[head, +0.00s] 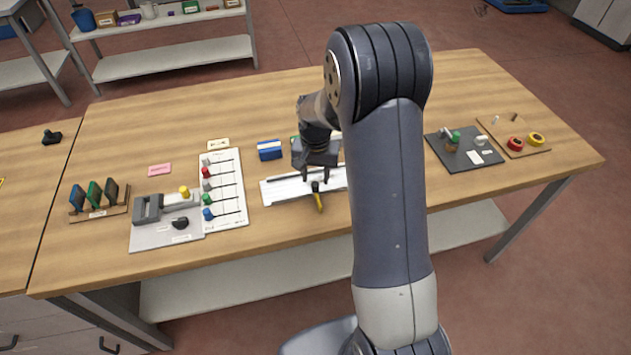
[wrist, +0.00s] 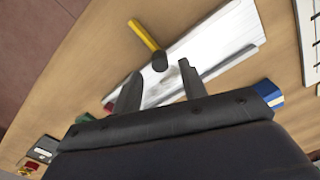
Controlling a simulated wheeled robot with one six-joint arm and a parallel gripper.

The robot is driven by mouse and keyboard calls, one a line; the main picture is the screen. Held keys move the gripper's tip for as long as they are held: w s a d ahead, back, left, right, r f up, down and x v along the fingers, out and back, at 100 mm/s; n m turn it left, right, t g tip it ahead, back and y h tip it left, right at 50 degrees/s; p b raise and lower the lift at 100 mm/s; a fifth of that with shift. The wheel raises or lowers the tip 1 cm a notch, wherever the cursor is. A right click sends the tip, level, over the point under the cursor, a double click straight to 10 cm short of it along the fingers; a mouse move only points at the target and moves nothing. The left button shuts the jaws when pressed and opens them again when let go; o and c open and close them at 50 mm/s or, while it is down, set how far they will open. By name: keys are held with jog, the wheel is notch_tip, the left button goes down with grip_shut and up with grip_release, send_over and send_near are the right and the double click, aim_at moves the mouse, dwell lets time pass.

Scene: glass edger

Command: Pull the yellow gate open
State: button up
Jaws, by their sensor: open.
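The yellow gate (head: 319,203) is a short yellow bar with a dark round knob (head: 315,187) at one end. It sits at the front edge of a white plate (head: 275,191) on the table. In the wrist view the yellow bar (wrist: 144,34) points away from me, and its dark knob (wrist: 160,62) is nearest me. My gripper (head: 316,177) is open above the plate. In the wrist view my two fingertips (wrist: 160,70) lie either side of the knob's near edge. I cannot tell whether they touch it. Part of the plate is hidden by my arm.
A blue box (head: 269,150) stands behind the plate. To the left are a board with coloured knobs (head: 234,213) and a grey device (head: 149,209). A dark tray (head: 439,151) and a wooden board (head: 542,151) lie at right. The table in front of the gate is clear.

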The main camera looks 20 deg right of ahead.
aim_at(315, 183)
notch_tip(315, 183, up, 8)
jog(key=shift+f+b, duration=0.2)
jog(key=shift+b, duration=0.2)
